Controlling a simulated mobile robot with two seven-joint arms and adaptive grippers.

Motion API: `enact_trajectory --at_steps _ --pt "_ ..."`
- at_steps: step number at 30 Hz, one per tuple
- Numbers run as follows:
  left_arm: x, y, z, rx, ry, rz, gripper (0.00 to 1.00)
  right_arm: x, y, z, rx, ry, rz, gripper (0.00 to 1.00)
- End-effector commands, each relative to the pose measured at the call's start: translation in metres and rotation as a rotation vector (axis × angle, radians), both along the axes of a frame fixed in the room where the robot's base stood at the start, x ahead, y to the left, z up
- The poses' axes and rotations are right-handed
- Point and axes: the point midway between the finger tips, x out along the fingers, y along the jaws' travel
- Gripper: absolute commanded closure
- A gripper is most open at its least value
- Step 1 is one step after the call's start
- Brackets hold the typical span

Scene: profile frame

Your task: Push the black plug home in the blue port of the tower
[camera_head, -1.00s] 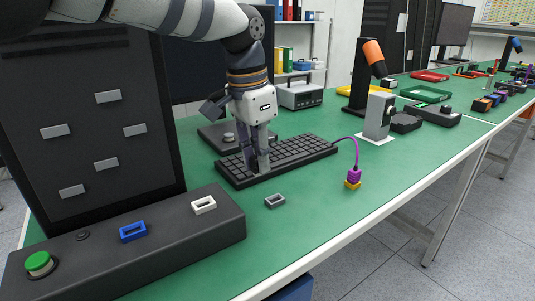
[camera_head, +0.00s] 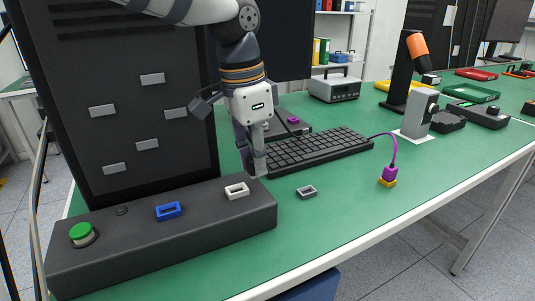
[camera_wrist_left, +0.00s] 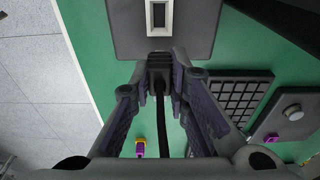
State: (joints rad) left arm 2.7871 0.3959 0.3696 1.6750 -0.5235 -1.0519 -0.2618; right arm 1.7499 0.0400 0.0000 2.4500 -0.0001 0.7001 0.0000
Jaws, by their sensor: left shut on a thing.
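The tower (camera_head: 130,100) is a tall dark casing with a long dark base. The blue port (camera_head: 168,211) is an upright-edged rectangular frame on that base, between a green button and a white port (camera_head: 237,190). My left gripper (camera_head: 254,168) is behind the base's right end, right of the blue port and apart from it. In the left wrist view, my left gripper (camera_wrist_left: 158,66) is shut on the black plug (camera_wrist_left: 158,68), whose cable trails back between the fingers. The white port (camera_wrist_left: 158,15) lies just ahead of the plug there. The blue port is outside that view. My right gripper is not in view.
A black keyboard (camera_head: 318,150) lies right of my gripper.

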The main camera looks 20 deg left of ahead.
Motion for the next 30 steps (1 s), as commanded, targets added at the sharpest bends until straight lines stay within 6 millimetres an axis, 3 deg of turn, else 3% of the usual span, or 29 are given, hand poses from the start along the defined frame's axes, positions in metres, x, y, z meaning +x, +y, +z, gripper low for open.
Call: enact_trajectory --at_steps 30 --pt "-0.063 0.049 -0.001 -0.003 0.001 0.000 1.00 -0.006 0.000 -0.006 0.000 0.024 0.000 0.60"
